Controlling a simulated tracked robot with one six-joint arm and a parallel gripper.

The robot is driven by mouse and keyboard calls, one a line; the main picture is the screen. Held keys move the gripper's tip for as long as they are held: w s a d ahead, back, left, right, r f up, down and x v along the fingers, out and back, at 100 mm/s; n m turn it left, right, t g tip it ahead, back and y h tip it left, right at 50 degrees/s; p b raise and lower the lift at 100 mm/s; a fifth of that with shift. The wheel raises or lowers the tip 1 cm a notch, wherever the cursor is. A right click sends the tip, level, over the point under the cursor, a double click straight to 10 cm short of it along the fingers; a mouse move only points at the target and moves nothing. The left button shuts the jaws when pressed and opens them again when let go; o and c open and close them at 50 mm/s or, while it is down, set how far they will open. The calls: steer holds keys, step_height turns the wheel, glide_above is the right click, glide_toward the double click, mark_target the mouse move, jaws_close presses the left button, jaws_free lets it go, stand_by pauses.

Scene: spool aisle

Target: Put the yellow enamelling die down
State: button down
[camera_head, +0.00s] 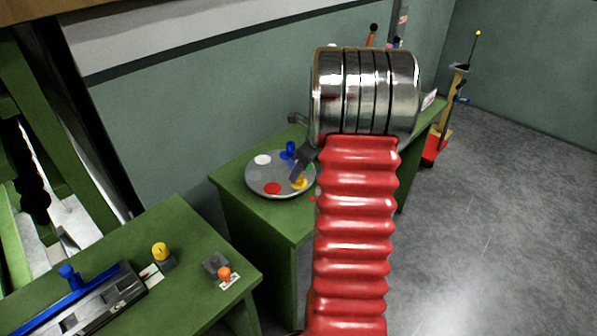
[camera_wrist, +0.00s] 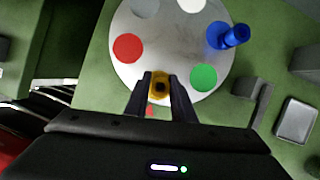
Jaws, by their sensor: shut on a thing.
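The yellow enamelling die (camera_wrist: 160,87) sits between the two dark fingers of my gripper (camera_wrist: 160,80), which are shut on it. In the wrist view it overlaps the near edge of a round grey plate (camera_wrist: 126,73), between a red spot (camera_wrist: 128,48) and a green spot (camera_wrist: 204,77). In the head view my gripper (camera_head: 301,170) is at the plate's right side, with yellow (camera_head: 299,184) showing at its tip. I cannot tell whether the die touches the plate. A blue die (camera_wrist: 232,36) stands upright on the plate, right of my gripper.
The plate lies on a green bench (camera_head: 270,215) against the wall. A nearer green bench (camera_head: 190,300) carries a yellow-topped piece (camera_head: 160,252), an orange-topped piece (camera_head: 224,273) and a blue-handled fixture (camera_head: 68,273). Open grey floor (camera_head: 500,200) lies to the right.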

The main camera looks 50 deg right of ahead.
steer(key=shift+f, duration=0.1)
steer(key=c, duration=1.5)
jaws_free()
steer(key=v, duration=1.2)
steer(key=shift+s, duration=0.1)
